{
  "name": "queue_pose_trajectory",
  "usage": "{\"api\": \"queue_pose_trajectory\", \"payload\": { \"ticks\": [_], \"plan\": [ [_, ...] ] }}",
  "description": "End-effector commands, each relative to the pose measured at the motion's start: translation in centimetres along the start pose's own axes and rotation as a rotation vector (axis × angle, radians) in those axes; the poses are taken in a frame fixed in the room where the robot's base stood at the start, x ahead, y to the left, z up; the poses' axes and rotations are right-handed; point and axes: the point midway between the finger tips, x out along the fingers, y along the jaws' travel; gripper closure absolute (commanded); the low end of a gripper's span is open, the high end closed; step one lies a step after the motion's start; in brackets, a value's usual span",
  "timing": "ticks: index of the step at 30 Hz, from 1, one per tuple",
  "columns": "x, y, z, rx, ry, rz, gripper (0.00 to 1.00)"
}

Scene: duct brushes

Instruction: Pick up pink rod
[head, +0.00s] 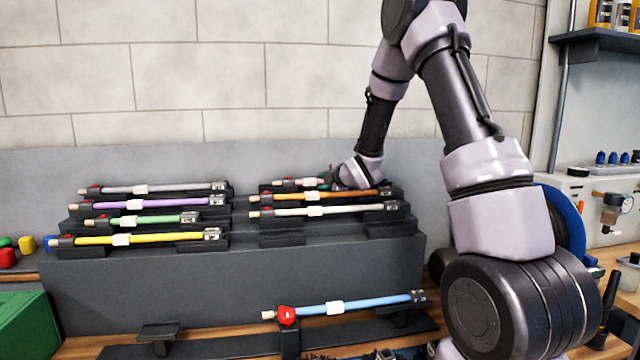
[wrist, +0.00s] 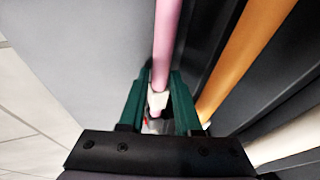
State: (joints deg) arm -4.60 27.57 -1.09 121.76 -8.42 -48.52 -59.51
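The pink rod (head: 308,182) lies at the back of the right-hand rack, on the top tier, with a pale collar. My gripper (head: 327,183) is over its right part and hides that end. In the wrist view the pink rod (wrist: 168,40) runs down between the green fingers of my gripper (wrist: 160,82), with its white collar (wrist: 158,101) between them. The fingers sit close on both sides of the rod. Whether they press on it cannot be made out. The rod appears still in line with its holder.
An orange rod (head: 335,195) lies just in front, close beside my gripper, then a white rod (head: 325,211). Grey, purple, green and yellow rods (head: 140,239) fill the left rack. A blue rod (head: 365,304) lies on the lower front stand. The wall is behind.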

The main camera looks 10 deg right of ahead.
Motion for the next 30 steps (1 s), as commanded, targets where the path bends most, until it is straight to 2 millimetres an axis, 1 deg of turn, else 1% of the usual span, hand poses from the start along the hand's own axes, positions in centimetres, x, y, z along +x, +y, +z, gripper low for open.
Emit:
{"api": "queue_pose_trajectory", "payload": {
  "ticks": [2,3,5,6,15,20,26,30],
  "plan": [
    [0.0,0.0,0.0,0.000,0.000,0.000,0.68],
    [0.0,0.0,0.0,0.000,0.000,0.000,0.72],
    [0.0,0.0,0.0,0.000,0.000,0.000,0.94],
    [0.0,0.0,0.0,0.000,0.000,0.000,1.00],
    [-0.1,0.1,0.0,0.000,0.001,0.001,1.00],
    [-0.2,0.7,-0.1,0.000,0.001,0.002,1.00],
    [-1.1,3.1,-0.3,-0.001,0.001,0.005,1.00],
    [-2.0,5.6,-0.6,0.000,0.001,0.006,1.00]
  ]
}}
